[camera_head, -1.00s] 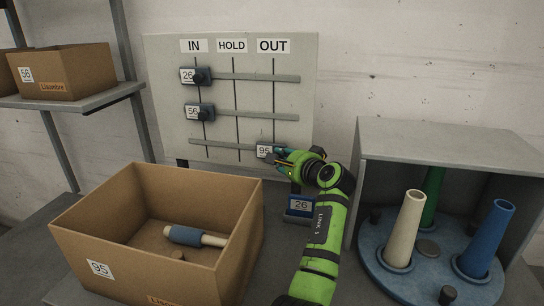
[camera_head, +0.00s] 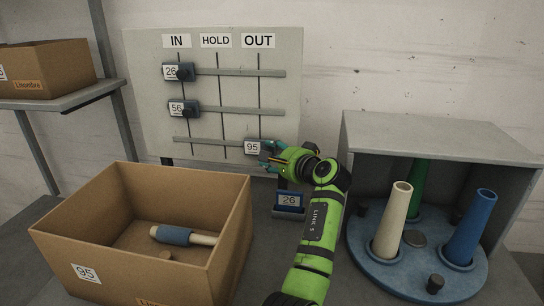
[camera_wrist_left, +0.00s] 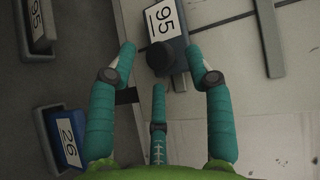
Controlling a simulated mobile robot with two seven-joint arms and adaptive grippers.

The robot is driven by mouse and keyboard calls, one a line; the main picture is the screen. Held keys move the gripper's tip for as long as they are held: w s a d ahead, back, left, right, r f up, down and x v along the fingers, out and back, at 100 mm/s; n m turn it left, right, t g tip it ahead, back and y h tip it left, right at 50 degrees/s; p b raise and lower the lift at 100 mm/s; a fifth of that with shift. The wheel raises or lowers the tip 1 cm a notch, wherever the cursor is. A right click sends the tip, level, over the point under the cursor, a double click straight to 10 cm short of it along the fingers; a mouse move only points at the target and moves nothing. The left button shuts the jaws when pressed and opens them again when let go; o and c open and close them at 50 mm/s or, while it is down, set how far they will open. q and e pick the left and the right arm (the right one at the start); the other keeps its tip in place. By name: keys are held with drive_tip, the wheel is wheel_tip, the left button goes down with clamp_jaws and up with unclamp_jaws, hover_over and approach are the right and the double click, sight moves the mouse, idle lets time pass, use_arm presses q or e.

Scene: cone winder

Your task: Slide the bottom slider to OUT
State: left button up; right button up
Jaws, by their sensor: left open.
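The bottom slider (camera_head: 253,147), a blue block with a white 95 label and dark knob, sits on the lowest rail (camera_head: 210,142) of the grey board (camera_head: 212,60), at the line under OUT. In the left wrist view the slider (camera_wrist_left: 168,28) and its knob (camera_wrist_left: 160,57) lie between my spread fingertips. My left gripper (camera_head: 268,156) is open at the slider's right side, with teal fingers (camera_wrist_left: 161,62); I cannot tell whether they touch it. My right gripper is out of view.
Sliders 26 (camera_head: 173,72) and 56 (camera_head: 179,108) sit under IN. A 26 holder (camera_head: 289,200) stands below my gripper. A cardboard box (camera_head: 200,270) is at left front. A round blue rack with cones (camera_head: 397,222) stands under a grey cover (camera_head: 440,135) at right.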

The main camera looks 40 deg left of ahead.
use_arm(q)
drive_tip(key=v, duration=0.6)
drive_tip(key=shift+d, duration=0.3)
drive_tip(key=shift+s, duration=0.1)
